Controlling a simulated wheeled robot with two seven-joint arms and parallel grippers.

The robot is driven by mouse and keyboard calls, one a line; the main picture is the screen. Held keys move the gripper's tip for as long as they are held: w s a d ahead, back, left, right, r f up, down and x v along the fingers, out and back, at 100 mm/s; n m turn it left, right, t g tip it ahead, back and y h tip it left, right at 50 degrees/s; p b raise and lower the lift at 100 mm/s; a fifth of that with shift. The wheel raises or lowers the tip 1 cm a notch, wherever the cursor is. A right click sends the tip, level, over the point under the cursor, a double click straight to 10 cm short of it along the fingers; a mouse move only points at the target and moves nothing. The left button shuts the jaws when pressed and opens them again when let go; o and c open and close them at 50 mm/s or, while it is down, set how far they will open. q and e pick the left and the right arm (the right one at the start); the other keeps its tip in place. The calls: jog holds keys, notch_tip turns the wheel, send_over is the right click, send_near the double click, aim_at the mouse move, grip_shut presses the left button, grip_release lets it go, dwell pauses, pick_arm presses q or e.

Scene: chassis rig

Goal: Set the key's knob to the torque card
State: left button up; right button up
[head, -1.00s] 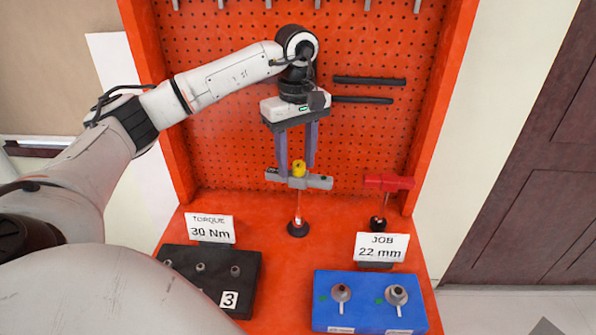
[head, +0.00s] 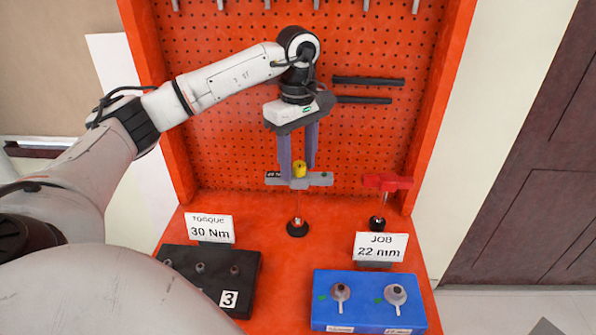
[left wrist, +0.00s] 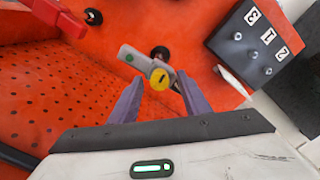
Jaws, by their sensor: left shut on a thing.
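The grey key (head: 319,179) lies level on top of a thin stand with a round black base, and its yellow knob (head: 299,169) sits on its middle. In the left wrist view the knob (left wrist: 160,78) shows a dark mark, and a green dot is on the key's bar (left wrist: 131,57). My left gripper (head: 298,165) points down and is shut on the knob, one purple finger on each side. The scale on the knob is too small to read. The torque card (head: 210,229) reads 30 Nm. My right gripper is not in view.
A red key (head: 388,182) rests on another stand to the right. The job card (head: 381,247) reads 22 mm, behind a blue block (head: 368,319) with two sockets. A black block (head: 248,283) with several posts stands front left. The pegboard (head: 230,120) rises behind.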

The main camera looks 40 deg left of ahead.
pick_arm(q)
jog(key=n, duration=0.9)
jog(key=shift+r, duration=3)
